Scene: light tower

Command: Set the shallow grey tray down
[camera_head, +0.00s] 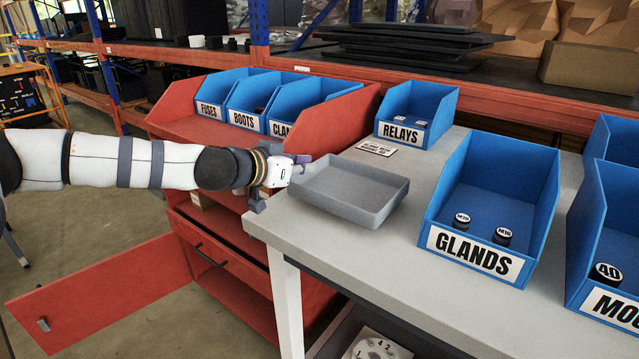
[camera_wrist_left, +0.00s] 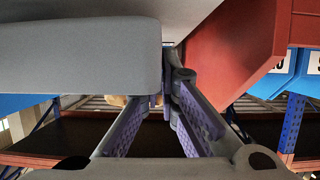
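The shallow grey tray (camera_head: 347,192) is upright and empty over the near left end of the grey table. I cannot tell whether its base fully touches the top. My left gripper (camera_head: 296,168) is at the tray's left corner. In the left wrist view, the tray's wall (camera_wrist_left: 80,70) fills the upper left and hides one fingertip. The left gripper's other finger lies just past the tray's edge there. The fingers (camera_wrist_left: 163,98) converge at the wall and look closed on it, though the contact is partly hidden. My right gripper is not in view.
The table (camera_head: 400,250) carries blue bins labelled RELAYS (camera_head: 410,110) and GLANDS (camera_head: 480,215), both right of the tray. A small label plate (camera_head: 376,148) lies behind the tray. A red cabinet (camera_head: 190,130) with blue bins stands at left, its lower door (camera_head: 110,300) open.

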